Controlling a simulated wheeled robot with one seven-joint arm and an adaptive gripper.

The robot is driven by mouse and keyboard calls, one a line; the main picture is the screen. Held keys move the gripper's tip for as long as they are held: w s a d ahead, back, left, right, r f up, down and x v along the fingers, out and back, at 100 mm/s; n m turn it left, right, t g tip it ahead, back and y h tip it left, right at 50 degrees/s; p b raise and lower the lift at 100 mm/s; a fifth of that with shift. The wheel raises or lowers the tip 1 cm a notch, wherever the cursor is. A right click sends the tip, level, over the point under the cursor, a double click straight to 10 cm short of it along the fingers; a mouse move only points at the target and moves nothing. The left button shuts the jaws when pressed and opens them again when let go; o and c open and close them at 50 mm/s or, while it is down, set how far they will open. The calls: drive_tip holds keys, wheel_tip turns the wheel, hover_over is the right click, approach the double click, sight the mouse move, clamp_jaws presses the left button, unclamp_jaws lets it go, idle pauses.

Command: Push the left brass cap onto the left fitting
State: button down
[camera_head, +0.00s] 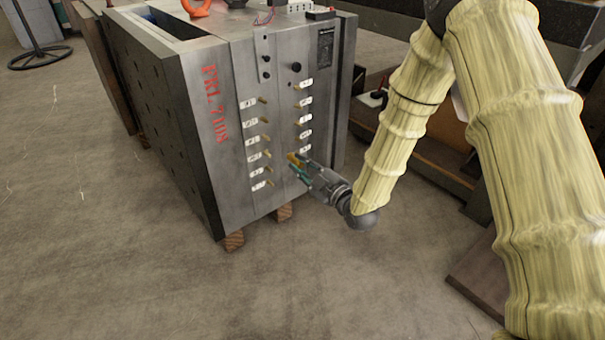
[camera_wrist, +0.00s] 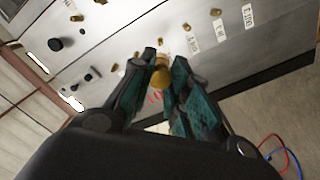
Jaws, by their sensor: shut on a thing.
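My gripper (camera_head: 296,168) is at the front face of the grey mould base (camera_head: 232,150), by the lower end of the right column of fittings. Its teal-padded fingers are shut on a brass cap (camera_head: 292,157). In the wrist view, the cap (camera_wrist: 160,79) sits between the fingertips of my gripper (camera_wrist: 164,69), its rounded end towards the camera. The fitting behind the cap is mostly hidden, so I cannot tell whether the cap touches it. Other brass fittings, such as this one (camera_wrist: 188,27), stick out of the face beside white labels.
A left column of brass fittings (camera_head: 265,136) with white labels runs down the face. An orange lifting ring (camera_head: 196,8) is on top. Wooden blocks (camera_head: 234,240) support the base. Red and blue cables (camera_wrist: 284,155) show at lower right in the wrist view. Floor in front is clear.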

sight(294, 160)
drive_tip(key=shift+b+x, duration=0.55)
drive_tip(key=shift+x, duration=4.15)
drive_tip(key=shift+p+x, duration=0.75)
drive_tip(key=shift+x, duration=1)
drive_tip(key=c, duration=0.9)
unclamp_jaws()
drive_tip(key=shift+s, duration=0.1)
drive_tip(key=shift+p+v, duration=1.05)
drive_tip(key=shift+v, duration=2.45)
